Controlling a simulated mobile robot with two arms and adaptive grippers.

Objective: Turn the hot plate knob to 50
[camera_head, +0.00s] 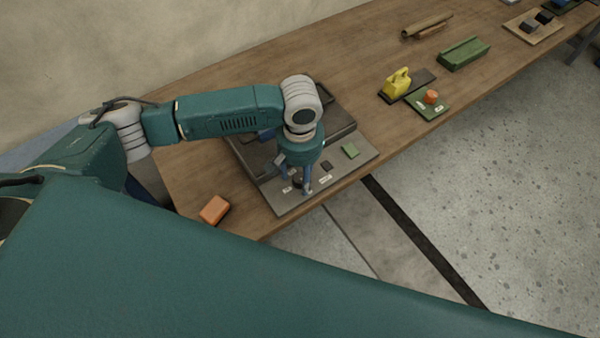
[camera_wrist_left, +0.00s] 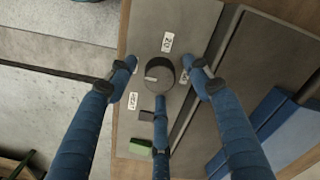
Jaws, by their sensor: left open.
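The hot plate (camera_head: 363,161) is a grey unit on the wooden table, with a flat front panel. Its dark round knob (camera_wrist_left: 160,75) shows in the left wrist view, with a pale pointer mark on its left side. White labels surround the knob; one label (camera_wrist_left: 167,42) lies above it and another (camera_wrist_left: 132,101) lies lower left. Their numbers are too small to read surely. My left gripper (camera_head: 298,187) points down over the panel. In the left wrist view its open blue fingers (camera_wrist_left: 160,72) straddle the knob, with visible gaps. My right gripper is not in view.
A green square (camera_head: 350,150) lies on the panel. An orange block (camera_head: 214,210) sits near the table's front edge. Farther right are a yellow object (camera_head: 397,82), an orange knob-like piece (camera_head: 431,97) on a green plate, and a green tray (camera_head: 464,53).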

